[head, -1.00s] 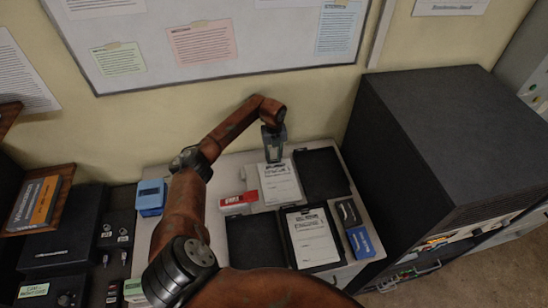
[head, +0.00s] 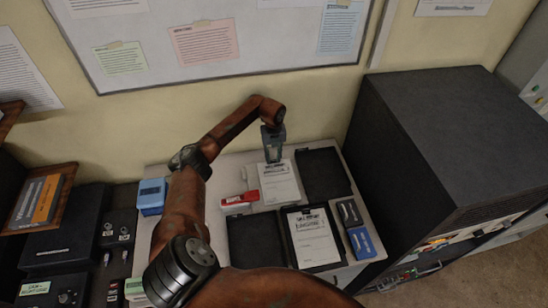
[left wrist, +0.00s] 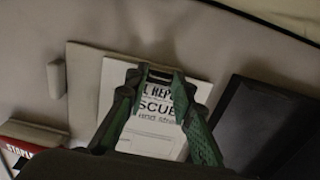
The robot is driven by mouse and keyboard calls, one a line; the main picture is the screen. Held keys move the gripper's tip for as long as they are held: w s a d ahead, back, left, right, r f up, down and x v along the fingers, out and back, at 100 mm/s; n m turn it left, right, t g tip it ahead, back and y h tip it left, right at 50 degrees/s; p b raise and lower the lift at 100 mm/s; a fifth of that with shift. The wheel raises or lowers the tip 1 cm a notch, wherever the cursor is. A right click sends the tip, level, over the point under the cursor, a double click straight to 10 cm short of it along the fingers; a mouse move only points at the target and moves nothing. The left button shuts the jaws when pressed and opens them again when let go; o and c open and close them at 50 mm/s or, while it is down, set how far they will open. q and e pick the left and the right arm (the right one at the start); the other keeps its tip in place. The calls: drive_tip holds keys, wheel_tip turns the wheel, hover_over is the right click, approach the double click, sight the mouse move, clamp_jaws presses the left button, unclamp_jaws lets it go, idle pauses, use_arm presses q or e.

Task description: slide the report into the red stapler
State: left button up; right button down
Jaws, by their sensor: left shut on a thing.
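The report (head: 284,190), white sheets with bold black print, lies flat on the grey desk top. It also shows in the left wrist view (left wrist: 150,145). My left gripper (head: 274,157) points down at its far edge and is shut on that edge; its green-grey fingers (left wrist: 156,76) show in the left wrist view. The red stapler (head: 239,201) lies just left of the report, its labelled side partly in view at the lower left of the left wrist view (left wrist: 32,136). I cannot tell whether the report touches it. My right gripper is out of view.
A black folder (head: 323,174) lies right of the report. An open black case (head: 256,241) with a second printed sheet (head: 313,238) lies in front. A blue box (head: 361,241) is at the right, a blue device (head: 151,195) at the left. A dark cabinet (head: 440,130) bounds the right.

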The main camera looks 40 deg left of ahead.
sight(261, 164)
use_arm(q)
drive_tip(key=shift+s+a, duration=0.1)
drive_tip(key=shift+s+a, duration=0.35)
drive_tip(key=shift+s, duration=0.05)
drive_tip(key=shift+s+a+p, duration=0.15)
drive_tip(key=shift+s+p, duration=0.1)
drive_tip(key=shift+p, duration=0.15)
drive_tip(key=shift+s+a, duration=0.25)
drive_tip(key=shift+s, duration=0.05)
drive_tip(key=shift+s+a+p, duration=0.2)
drive_tip(key=shift+s+p, duration=0.05)
drive_tip(key=shift+p, duration=0.05)
drive_tip(key=shift+s+a, duration=0.3)
drive_tip(key=shift+s, duration=0.1)
drive_tip(key=shift+s+a+f+p, duration=0.1)
drive_tip(key=shift+s+a+p, duration=0.25)
drive_tip(key=shift+s, duration=0.05)
idle(1.4)
drive_tip(key=o, duration=1.2)
drive_tip(key=shift+c, duration=0.2)
